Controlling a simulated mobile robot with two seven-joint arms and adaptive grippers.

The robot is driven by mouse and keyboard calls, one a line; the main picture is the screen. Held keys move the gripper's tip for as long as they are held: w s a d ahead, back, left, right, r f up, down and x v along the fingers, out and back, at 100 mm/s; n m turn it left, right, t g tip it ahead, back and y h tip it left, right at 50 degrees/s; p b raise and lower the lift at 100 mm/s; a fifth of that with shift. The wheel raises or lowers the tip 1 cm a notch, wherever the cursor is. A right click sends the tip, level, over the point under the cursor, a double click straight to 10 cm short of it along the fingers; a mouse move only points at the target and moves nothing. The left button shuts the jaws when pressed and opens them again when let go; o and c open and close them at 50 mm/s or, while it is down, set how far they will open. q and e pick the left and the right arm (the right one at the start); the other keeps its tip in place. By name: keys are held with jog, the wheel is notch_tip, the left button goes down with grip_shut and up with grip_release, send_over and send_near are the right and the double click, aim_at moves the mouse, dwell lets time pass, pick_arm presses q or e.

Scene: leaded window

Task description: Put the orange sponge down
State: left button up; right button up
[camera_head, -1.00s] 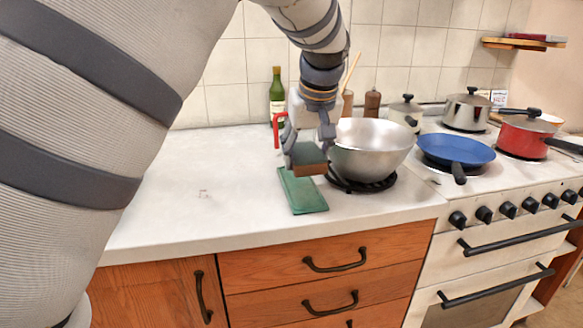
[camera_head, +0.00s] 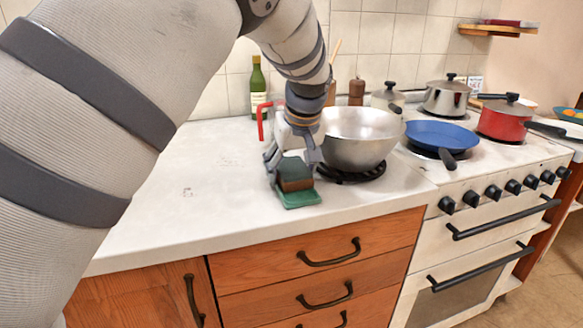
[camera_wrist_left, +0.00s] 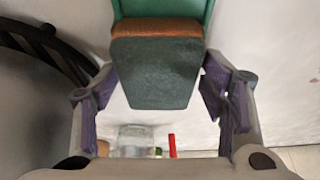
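The orange sponge (camera_head: 295,184) has a grey-green top and an orange-brown side. It sits low over the green tray (camera_head: 300,201), and looks to be on it; the contact under it is hidden. The wrist view shows the sponge's grey-green face (camera_wrist_left: 155,75) large, with the tray (camera_wrist_left: 165,8) past its orange edge. My left gripper (camera_head: 292,163) is above the tray, beside the bowl. My right gripper is not in view.
A metal bowl (camera_head: 360,138) stands on a black ring (camera_head: 352,174) close to the right of my gripper. A green bottle (camera_head: 258,88) and a red item (camera_head: 262,118) stand behind. A blue pan (camera_head: 440,135) is on the stove. The counter (camera_head: 190,190) at left is clear.

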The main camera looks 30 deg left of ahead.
pick_arm(q)
jog(key=shift+s, duration=0.1)
jog(key=shift+r, duration=0.25)
jog(key=v, duration=1.1)
jog(key=shift+r+p, duration=0.3)
jog(key=shift+r, duration=0.1)
